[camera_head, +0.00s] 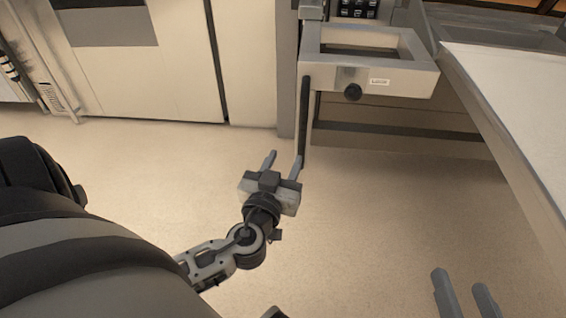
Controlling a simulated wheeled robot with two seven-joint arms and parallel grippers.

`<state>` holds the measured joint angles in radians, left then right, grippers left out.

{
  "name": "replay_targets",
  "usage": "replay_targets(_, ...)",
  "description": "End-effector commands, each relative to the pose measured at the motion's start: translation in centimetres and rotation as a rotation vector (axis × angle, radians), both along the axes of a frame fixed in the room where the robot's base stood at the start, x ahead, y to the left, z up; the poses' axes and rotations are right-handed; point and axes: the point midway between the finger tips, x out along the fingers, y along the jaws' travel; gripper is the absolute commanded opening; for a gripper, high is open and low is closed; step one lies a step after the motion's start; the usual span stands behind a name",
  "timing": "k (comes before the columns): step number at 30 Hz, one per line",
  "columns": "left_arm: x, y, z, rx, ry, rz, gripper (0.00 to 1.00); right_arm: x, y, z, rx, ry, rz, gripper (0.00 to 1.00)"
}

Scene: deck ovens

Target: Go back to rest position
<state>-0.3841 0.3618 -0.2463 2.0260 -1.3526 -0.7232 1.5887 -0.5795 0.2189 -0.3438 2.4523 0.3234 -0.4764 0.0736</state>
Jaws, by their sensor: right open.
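My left gripper (285,158) is in the middle of the view, above the tan floor, with its fingers spread apart and nothing between them. Its wrist and forearm come in from the lower left. My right gripper (461,282) shows only as two grey fingers at the bottom right edge. They are apart with nothing between them, and the rest of that arm is out of view.
A metal frame with a rectangular opening and a black knob (353,91) stands beyond my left gripper. A pale-topped counter (525,105) runs along the right. White cabinets (150,65) line the back left. The floor (370,220) between the grippers is clear.

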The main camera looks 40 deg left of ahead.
Motion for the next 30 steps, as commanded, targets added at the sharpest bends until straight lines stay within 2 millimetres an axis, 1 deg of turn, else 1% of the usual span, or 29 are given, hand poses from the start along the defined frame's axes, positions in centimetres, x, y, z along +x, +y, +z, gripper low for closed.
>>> replay_targets(14, 0.0, 0.0, 0.0, -0.001, 0.0, 0.0, 0.4, 0.3, 0.0, 0.6, 0.012, -0.013, -0.006, 0.59)
replay_targets(17, 0.0, 0.0, 0.5, -0.001, -0.001, 0.0, 0.4, 0.4, 0.0, 1.2, 0.01, -0.019, -0.01, 0.59)
replay_targets(20, 0.0, 0.0, 2.8, -0.001, -0.001, -0.001, 0.4, 0.4, -0.4, 2.4, -0.014, -0.002, -0.022, 0.59)
replay_targets(23, 0.0, 0.0, 6.7, -0.001, -0.001, -0.001, 0.4, 0.4, -1.2, 4.3, -0.064, 0.027, -0.045, 0.59)
replay_targets(24, 0.0, 0.0, 8.5, -0.001, -0.001, -0.001, 0.4, 0.3, -1.6, 5.1, -0.089, 0.044, -0.056, 0.59)
replay_targets(27, 0.0, 0.0, 12.2, -0.001, 0.0, -0.001, 0.4, 0.0, -2.6, 6.3, -0.151, 0.081, -0.082, 0.59)
replay_targets(30, 0.0, 0.0, 14.4, -0.001, 0.0, -0.001, 0.4, -0.3, -3.4, 6.8, -0.198, 0.11, -0.098, 0.59)
